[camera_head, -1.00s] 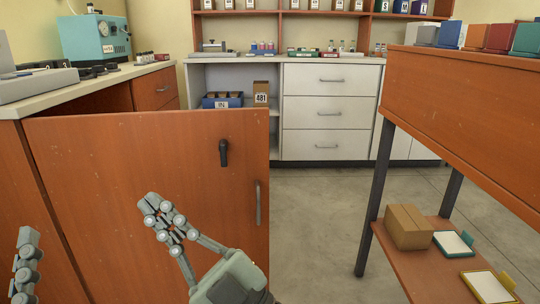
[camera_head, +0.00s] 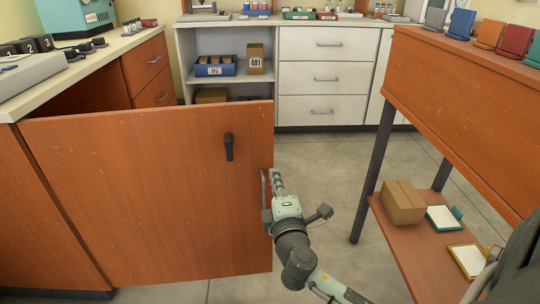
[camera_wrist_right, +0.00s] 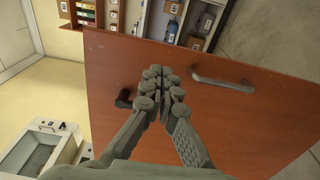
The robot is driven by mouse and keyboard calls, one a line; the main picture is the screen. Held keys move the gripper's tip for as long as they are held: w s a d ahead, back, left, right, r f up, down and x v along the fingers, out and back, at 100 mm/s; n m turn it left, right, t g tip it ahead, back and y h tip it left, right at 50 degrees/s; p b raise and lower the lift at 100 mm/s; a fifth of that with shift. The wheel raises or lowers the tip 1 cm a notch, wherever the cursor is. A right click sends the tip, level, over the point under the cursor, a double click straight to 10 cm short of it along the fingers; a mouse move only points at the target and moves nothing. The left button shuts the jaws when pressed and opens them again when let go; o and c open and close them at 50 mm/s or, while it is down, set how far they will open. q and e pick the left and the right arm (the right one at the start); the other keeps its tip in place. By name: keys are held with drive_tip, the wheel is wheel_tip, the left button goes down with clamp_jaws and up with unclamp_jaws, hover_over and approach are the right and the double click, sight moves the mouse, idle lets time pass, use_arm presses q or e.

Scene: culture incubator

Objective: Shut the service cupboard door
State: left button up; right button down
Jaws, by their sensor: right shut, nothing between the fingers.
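The service cupboard door (camera_head: 140,200) is a reddish-brown panel standing open from the left counter. It carries a black latch (camera_head: 229,147) and a grey bar handle (camera_head: 263,190) near its free edge. My right gripper (camera_head: 276,180) is shut and empty, beside the handle at that free edge. In the right wrist view the closed fingertips (camera_wrist_right: 164,78) lie over the door face (camera_wrist_right: 235,125), between the handle (camera_wrist_right: 222,82) and the latch (camera_wrist_right: 124,99). I cannot tell whether they touch the door. My left gripper is out of view.
The dark cupboard opening (camera_head: 85,97) shows behind the door's top edge. An orange-brown bench (camera_head: 455,110) with a low shelf holding a cardboard box (camera_head: 402,201) stands on the right. White drawers (camera_head: 328,80) stand at the back. Grey floor lies clear between.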

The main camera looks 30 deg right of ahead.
sight(268, 151)
drive_tip(key=x, duration=0.7)
drive_tip(key=shift+w+d, duration=0.2)
drive_tip(key=shift+w, duration=0.15)
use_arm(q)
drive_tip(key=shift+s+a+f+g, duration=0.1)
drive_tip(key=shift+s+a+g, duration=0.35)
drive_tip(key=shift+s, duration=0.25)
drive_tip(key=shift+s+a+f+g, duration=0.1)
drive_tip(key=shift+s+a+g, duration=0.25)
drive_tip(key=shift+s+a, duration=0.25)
use_arm(e)
drive_tip(key=shift+w+d, duration=0.2)
drive_tip(key=shift+w, duration=0.25)
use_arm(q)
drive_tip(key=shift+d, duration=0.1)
